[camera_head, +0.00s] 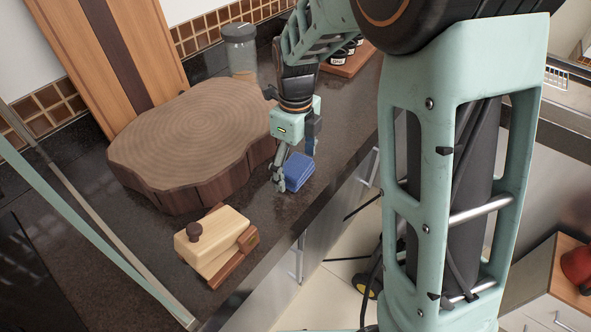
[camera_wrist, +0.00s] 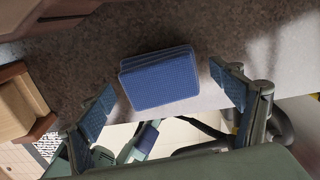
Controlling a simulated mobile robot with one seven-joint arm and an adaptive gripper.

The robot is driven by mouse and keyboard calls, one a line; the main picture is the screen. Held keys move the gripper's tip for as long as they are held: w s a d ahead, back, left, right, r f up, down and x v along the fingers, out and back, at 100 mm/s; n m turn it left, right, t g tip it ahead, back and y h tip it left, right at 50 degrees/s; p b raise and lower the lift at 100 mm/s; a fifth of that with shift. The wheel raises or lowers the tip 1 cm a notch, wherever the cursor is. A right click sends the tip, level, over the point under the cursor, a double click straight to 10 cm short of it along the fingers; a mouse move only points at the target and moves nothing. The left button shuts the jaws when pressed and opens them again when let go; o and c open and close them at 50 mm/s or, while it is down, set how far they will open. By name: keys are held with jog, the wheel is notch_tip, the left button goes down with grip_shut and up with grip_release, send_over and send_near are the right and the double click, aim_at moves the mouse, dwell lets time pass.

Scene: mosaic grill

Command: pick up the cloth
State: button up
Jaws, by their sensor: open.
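A folded blue cloth (camera_head: 298,171) lies on the dark countertop near its front edge in the head view. In the wrist view the cloth (camera_wrist: 160,80) shows its stacked folds and a woven texture. My gripper (camera_head: 295,178) is at the cloth, with one finger on its left side and the other beyond it. In the wrist view my gripper (camera_wrist: 166,98) is open, its two blue-padded fingers apart on either side of the cloth. A gap shows between the cloth and each finger there. I cannot tell the exact height of the fingertips over the counter.
A thick round wooden slab (camera_head: 190,135) stands left of my gripper. A small wooden box with a dark knob (camera_head: 213,240) sits nearer. A glass jar (camera_head: 240,50) is at the back. The counter's front edge (camera_head: 290,235) is close to the cloth.

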jog(key=shift+c, duration=0.4)
jog(key=c, duration=1.1)
jog(key=shift+r, duration=0.2)
